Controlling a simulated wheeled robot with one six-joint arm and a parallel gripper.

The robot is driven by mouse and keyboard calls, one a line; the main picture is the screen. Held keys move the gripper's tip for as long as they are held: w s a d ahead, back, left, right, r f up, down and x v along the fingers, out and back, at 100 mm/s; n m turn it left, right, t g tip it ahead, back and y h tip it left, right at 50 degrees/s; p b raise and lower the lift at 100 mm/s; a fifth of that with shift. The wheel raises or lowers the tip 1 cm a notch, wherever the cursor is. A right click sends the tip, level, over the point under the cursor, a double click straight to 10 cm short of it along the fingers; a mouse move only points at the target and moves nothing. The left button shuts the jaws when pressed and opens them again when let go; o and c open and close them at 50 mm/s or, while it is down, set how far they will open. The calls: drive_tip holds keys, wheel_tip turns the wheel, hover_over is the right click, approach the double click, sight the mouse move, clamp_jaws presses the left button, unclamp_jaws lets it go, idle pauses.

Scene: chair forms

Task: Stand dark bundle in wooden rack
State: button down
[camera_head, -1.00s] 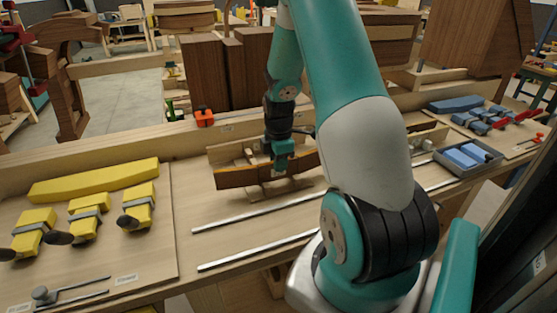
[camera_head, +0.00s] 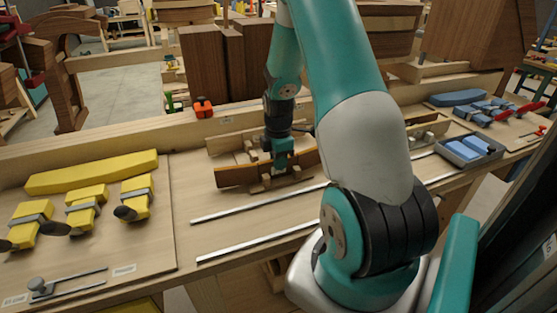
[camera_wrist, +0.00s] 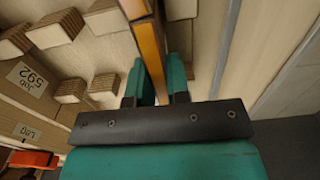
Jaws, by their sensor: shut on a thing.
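The dark bundle (camera_head: 236,176) is a long, thin brown strip with an orange edge. In the head view it lies roughly level along the near side of the wooden rack (camera_head: 217,143). My gripper (camera_head: 283,158) is shut on it right of its middle. In the wrist view the bundle (camera_wrist: 149,52) runs between the two teal fingers of my gripper (camera_wrist: 157,84). Small wooden blocks of the rack (camera_wrist: 56,28) show on both sides of it. I cannot tell whether the bundle touches the rack or hangs just over it.
Yellow clamped pieces (camera_head: 92,172) lie on a board at the left. Two metal strips (camera_head: 255,203) cross the bench in front of the rack. A grey tray with blue blocks (camera_head: 468,151) stands at the right. An orange clamp (camera_head: 203,108) sits behind the rack.

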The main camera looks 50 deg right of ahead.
drive_tip(key=shift+f, duration=0.1)
drive_tip(key=c, duration=1)
unclamp_jaws()
wheel_tip(320, 180, up, 18)
drive_tip(key=b, duration=0.3)
drive_tip(key=shift+f, duration=0.25)
drive_tip(key=a+r+m+t+y, duration=0.1)
drive_tip(key=a+r+m, duration=0.1)
drive_tip(key=a, duration=2)
drive_tip(key=s+a+m+y, duration=0.1)
drive_tip(key=s+a, duration=0.4)
drive_tip(key=s+a+y, duration=0.1)
drive_tip(key=s+a, duration=0.4)
drive_tip(key=a, duration=0.1)
drive_tip(key=s+a+m+g+y, duration=0.1)
drive_tip(key=s+a, duration=0.4)
drive_tip(key=shift+s+a+f+m, duration=0.1)
drive_tip(key=shift+a+f+m, duration=0.15)
drive_tip(key=shift+f+m, duration=0.1)
